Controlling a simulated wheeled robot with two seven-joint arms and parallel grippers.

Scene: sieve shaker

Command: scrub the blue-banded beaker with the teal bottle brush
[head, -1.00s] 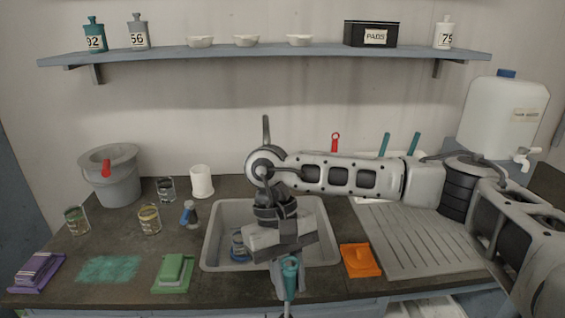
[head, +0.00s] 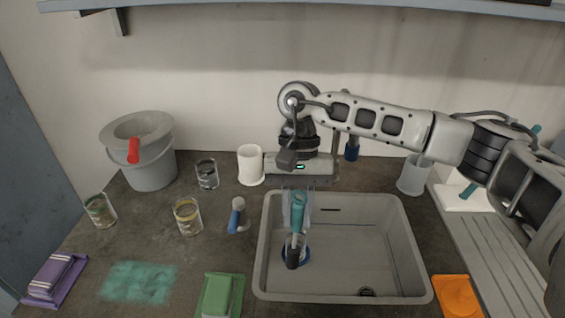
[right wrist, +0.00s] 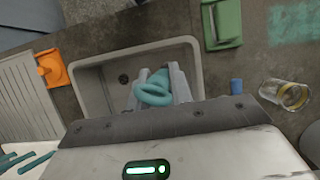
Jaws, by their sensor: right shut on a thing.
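The teal bottle brush (head: 298,212) hangs upright with its dark head down over the left part of the sink. My right gripper (head: 299,192) is shut on its handle. In the right wrist view the brush's teal looped end (right wrist: 153,90) sits between the fingers. The blue-banded beaker (head: 307,255) is in the sink, with its blue ring showing around the brush head. I cannot tell how deep the brush head is in it. The beaker is hidden in the right wrist view. My left gripper is not in view.
The grey sink (head: 345,295) is otherwise empty. To its left stand a yellow-banded beaker (head: 187,218), a blue-handled tool (head: 238,217), a white cup (head: 250,166) and a bucket (head: 150,165). A green pad (head: 218,295) and an orange one (head: 457,296) flank the sink's front.

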